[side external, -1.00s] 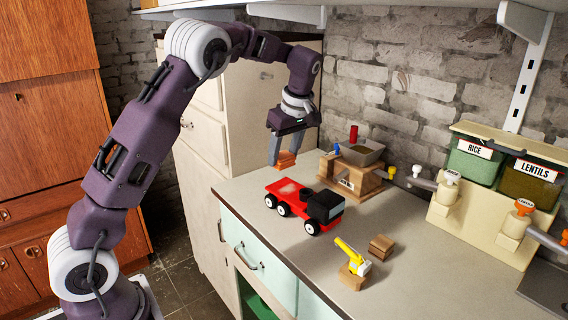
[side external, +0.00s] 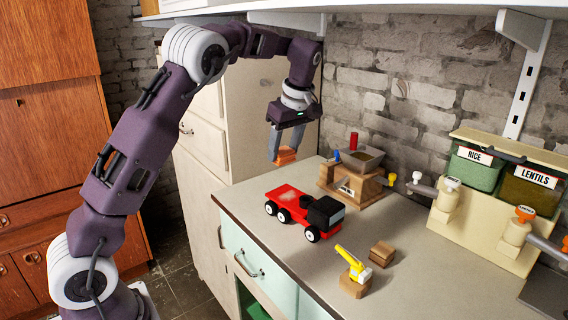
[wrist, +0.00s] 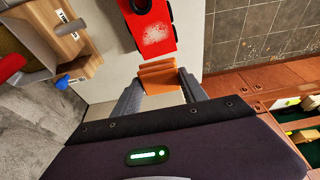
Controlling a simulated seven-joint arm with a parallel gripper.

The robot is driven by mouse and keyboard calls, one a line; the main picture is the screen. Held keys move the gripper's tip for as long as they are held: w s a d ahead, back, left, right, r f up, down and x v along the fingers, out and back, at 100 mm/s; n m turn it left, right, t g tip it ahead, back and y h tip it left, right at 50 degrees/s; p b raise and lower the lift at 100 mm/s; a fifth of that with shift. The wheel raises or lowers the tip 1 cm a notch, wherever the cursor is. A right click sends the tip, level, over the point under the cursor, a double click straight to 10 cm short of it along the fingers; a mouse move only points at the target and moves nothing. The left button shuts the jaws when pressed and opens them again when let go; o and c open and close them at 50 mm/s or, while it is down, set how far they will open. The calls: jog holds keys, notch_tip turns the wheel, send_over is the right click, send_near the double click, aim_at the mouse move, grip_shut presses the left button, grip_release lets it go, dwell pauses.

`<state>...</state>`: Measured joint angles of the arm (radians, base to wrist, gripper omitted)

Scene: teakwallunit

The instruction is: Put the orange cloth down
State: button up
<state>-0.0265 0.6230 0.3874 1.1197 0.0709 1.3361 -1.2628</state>
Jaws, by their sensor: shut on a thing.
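The orange cloth (side external: 286,155) is a small folded piece held between the fingertips of my gripper (side external: 284,150). It also shows in the wrist view (wrist: 159,78), pinched between the two grey fingers of my gripper (wrist: 160,92). My gripper is shut on it and points down. In the side view it hangs above the far left end of the grey counter (side external: 240,187), behind the toy truck. In the wrist view a gap of pale counter shows between the cloth and the truck.
A red and black toy truck (side external: 300,207) stands close in front. A wooden toy with a grey hopper (side external: 362,158) stands to the right. A yellow toy crane (side external: 353,265) and a small wooden block (side external: 382,252) are nearer. Bins (side external: 500,185) stand at the right.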

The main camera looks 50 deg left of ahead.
jog(key=w+f+m, duration=0.1)
jog(key=f+m, duration=0.1)
jog(key=w+f+m+t, duration=0.1)
jog(key=f+m, duration=0.1)
jog(key=m, duration=0.1)
jog(key=w+f+m+t, duration=0.1)
jog(key=f+m, duration=0.1)
jog(key=shift+w+d+m+h, duration=0.4)
jog(key=w+f+m, duration=0.1)
jog(key=m, duration=0.1)
jog(key=w+d+f+m+t+h, duration=0.1)
jog(key=f+m, duration=0.1)
jog(key=m, duration=0.1)
jog(key=w+d+f+m+h, duration=0.1)
jog(key=w+m, duration=0.1)
jog(key=m, duration=0.1)
jog(key=shift+d+f, duration=0.15)
jog(key=shift+f, duration=0.1)
jog(key=shift+w+d+f+m+t+h, duration=0.15)
jog(key=shift+w+m+h, duration=0.05)
jog(key=shift+m, duration=0.35)
jog(key=shift+w+d+f+m+t+h, duration=0.1)
jog(key=shift+w+f+m+t+h, duration=0.1)
jog(key=shift+m, duration=0.35)
jog(key=shift+f, duration=1.45)
jog(key=shift+f, duration=0.15)
jog(key=o, duration=1.4)
jog(key=shift+o, duration=0.2)
